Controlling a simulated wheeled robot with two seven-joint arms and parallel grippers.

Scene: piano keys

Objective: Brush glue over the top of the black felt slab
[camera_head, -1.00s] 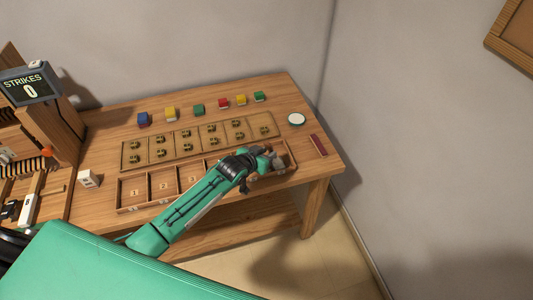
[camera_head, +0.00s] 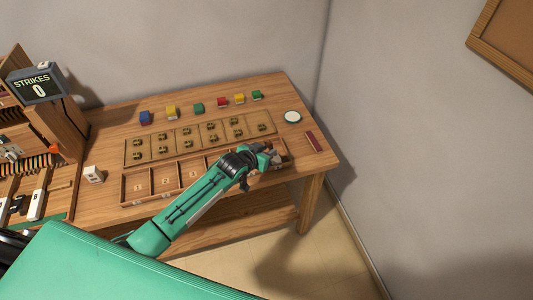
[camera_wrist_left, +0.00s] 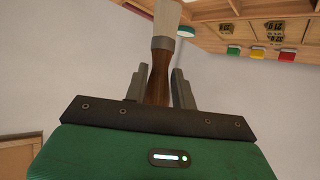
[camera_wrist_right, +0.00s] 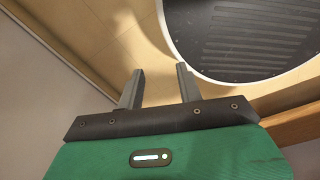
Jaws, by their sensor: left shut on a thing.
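A brush (camera_wrist_left: 160,60) with a brown wooden handle and pale bristles is in my left gripper (camera_wrist_left: 157,78), shut on its handle, bristles pointing away from the palm. In the head view my left gripper (camera_head: 264,160) is over the right end of the numbered tray (camera_head: 127,190), and the brush is hard to make out there. A round white-topped dish with a green rim (camera_head: 292,117), perhaps the glue, stands at the table's right. A dark red strip (camera_head: 314,141) lies near the right edge. I cannot pick out a black felt slab. My right gripper (camera_wrist_right: 161,82) is open and empty.
The wooden table (camera_head: 105,145) carries a board with metal fittings (camera_head: 137,157) and a back row of coloured blocks, including a blue one (camera_head: 145,118). A white block (camera_head: 93,174) stands left of the tray. The piano action with its strikes display (camera_head: 37,86) is at far left.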

